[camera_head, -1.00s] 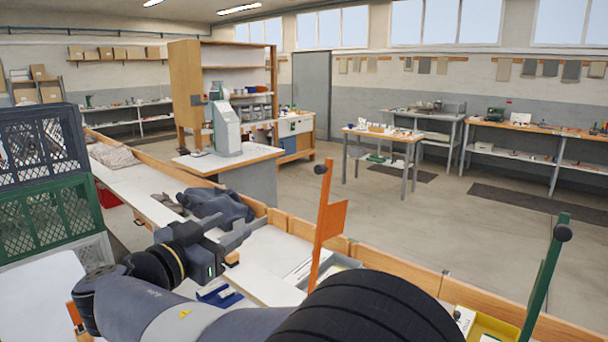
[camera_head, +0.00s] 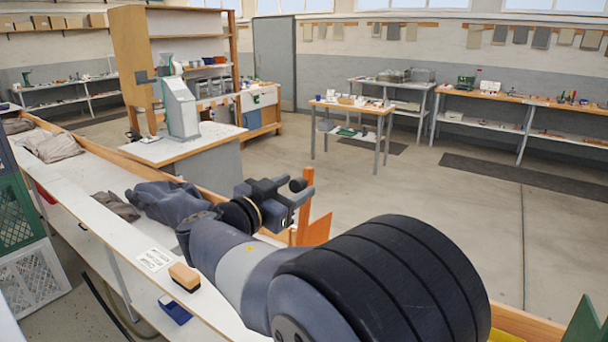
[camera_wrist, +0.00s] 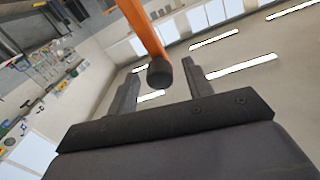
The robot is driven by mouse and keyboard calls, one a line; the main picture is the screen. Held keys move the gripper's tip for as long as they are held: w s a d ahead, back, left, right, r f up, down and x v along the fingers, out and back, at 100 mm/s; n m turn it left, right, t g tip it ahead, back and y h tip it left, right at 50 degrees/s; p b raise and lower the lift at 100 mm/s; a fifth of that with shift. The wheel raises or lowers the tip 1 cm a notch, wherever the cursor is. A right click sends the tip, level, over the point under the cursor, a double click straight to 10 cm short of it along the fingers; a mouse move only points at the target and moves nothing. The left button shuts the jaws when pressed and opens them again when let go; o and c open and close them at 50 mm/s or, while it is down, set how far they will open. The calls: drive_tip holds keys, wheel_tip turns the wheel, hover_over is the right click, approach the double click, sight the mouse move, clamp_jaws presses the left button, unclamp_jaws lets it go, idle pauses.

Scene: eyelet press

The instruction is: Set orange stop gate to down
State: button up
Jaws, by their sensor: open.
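My gripper (camera_head: 293,192) is at the knob's height. In the wrist view the orange bar (camera_wrist: 143,28) comes down from the top, and its dark knob (camera_wrist: 160,74) shows between the two spread fingers of my gripper (camera_wrist: 163,76). Gaps show on both sides, so the fingers do not clamp it.
A long white bench with a wooden rim (camera_head: 95,205) runs below my arm, holding grey cloth bundles (camera_head: 165,197) and a brown block (camera_head: 184,277). A green post (camera_head: 583,322) stands at the lower right. Crates (camera_head: 35,280) are at the left.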

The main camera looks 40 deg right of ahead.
sight(304, 179)
drive_tip(key=shift+p+x, duration=0.6)
drive_tip(key=shift+x, duration=1.45)
clamp_jaws()
